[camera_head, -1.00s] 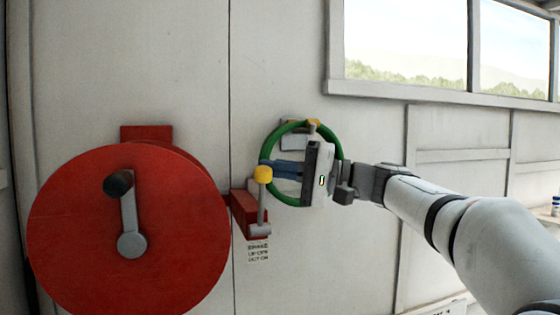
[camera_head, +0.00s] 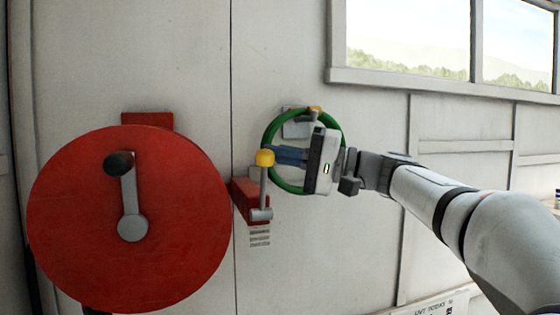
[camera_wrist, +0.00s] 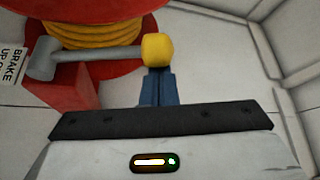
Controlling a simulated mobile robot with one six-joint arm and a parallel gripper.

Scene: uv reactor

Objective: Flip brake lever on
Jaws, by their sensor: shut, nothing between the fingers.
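The brake lever (camera_head: 262,187) is a grey arm with a yellow knob (camera_head: 264,158), on a red bracket (camera_head: 242,200) fixed to the wall. The lever stands upright with the knob at its top. My gripper (camera_head: 279,155), with blue fingers, is shut and empty, its tips close to the knob's right side. In the wrist view the knob (camera_wrist: 158,49) sits just beyond the fingertips (camera_wrist: 157,75), and the grey lever (camera_wrist: 95,54) runs left from it. I cannot tell whether the fingertips touch the knob.
A large red drum (camera_head: 80,230) with a black-handled crank (camera_head: 119,163) is left of the bracket. A green ring (camera_head: 275,125) hangs on the wall behind my gripper. A label (camera_head: 260,236) is below the lever. Windows (camera_head: 405,40) are at the upper right.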

